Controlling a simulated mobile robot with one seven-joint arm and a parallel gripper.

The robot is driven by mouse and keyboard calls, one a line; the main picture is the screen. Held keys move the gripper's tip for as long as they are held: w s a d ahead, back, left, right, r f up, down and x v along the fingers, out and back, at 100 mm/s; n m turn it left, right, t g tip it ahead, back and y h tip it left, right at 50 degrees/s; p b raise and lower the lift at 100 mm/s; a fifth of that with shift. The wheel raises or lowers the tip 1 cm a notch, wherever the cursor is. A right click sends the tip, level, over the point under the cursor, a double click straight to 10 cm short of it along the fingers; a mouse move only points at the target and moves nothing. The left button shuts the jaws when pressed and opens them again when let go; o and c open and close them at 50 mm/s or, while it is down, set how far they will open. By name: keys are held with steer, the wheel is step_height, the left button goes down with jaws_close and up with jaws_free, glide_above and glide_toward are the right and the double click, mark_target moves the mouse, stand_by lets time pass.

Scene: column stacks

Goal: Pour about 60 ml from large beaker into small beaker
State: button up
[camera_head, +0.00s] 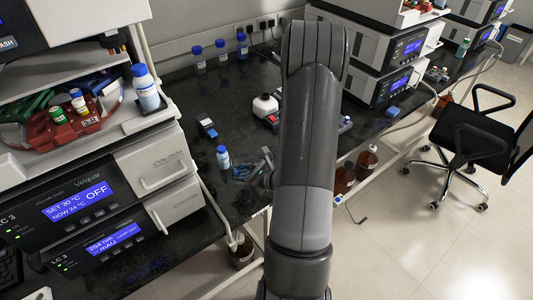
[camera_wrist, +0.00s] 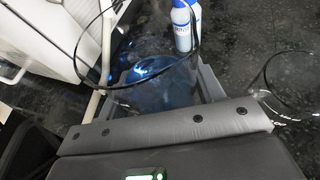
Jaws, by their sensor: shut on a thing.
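My gripper (camera_wrist: 163,82) is shut on a clear glass beaker with blue liquid, which I take as the large beaker (camera_wrist: 160,94). In the wrist view it sits between the two grey fingers, its thin dark rim curving toward the camera. In the head view my gripper (camera_head: 258,172) is beside a faint bluish patch, the large beaker (camera_head: 241,172), partly hidden by my arm. Another clear glass outline at the right of the wrist view may be the small beaker (camera_wrist: 284,112); its contents cannot be made out. I cannot tell whether the large beaker touches the bench.
A blue-capped bottle (camera_head: 223,158) stands close to the large beaker; it also shows in the wrist view (camera_wrist: 183,28). Instrument stacks (camera_head: 95,210) stand at the left. A small device (camera_head: 208,129) and blue-capped bottles (camera_head: 221,53) are farther back on the black bench.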

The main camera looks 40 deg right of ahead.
mark_target(246, 156)
steer(key=shift+f, duration=1.6)
steer(key=shift+d, duration=0.1)
steer(key=shift+w+d+r+m+y, duration=0.1)
steer(key=shift+d+r+m+y, duration=0.15)
steer(key=shift+m+y, duration=0.35)
steer(key=shift+w+d+r+m+y, duration=0.15)
steer(key=shift+d+m+y, duration=0.25)
steer(key=shift+m, duration=0.3)
steer(key=shift+m+y, duration=0.5)
steer(key=shift+m, duration=0.3)
steer(key=r, duration=0.3)
steer(key=d+r, duration=0.1)
steer(key=r, duration=0.1)
steer(key=shift+r, duration=0.25)
steer(key=shift+w+d+r+m+y, duration=0.1)
steer(key=shift+d+r+m+y, duration=0.1)
steer(key=shift+r+m+y, duration=0.35)
steer(key=shift+m+t, duration=0.4)
steer(key=shift+m, duration=0.25)
steer(key=shift+r+m+y, duration=0.45)
steer(key=shift+r+m, duration=0.2)
steer(key=shift+m, duration=0.15)
steer(key=shift+a+r+m+t+y, duration=0.1)
steer(key=shift+r+m+t+y, duration=0.2)
steer(key=shift+r+m, duration=0.25)
steer(key=shift+f+m, duration=0.2)
steer(key=shift+m, duration=0.25)
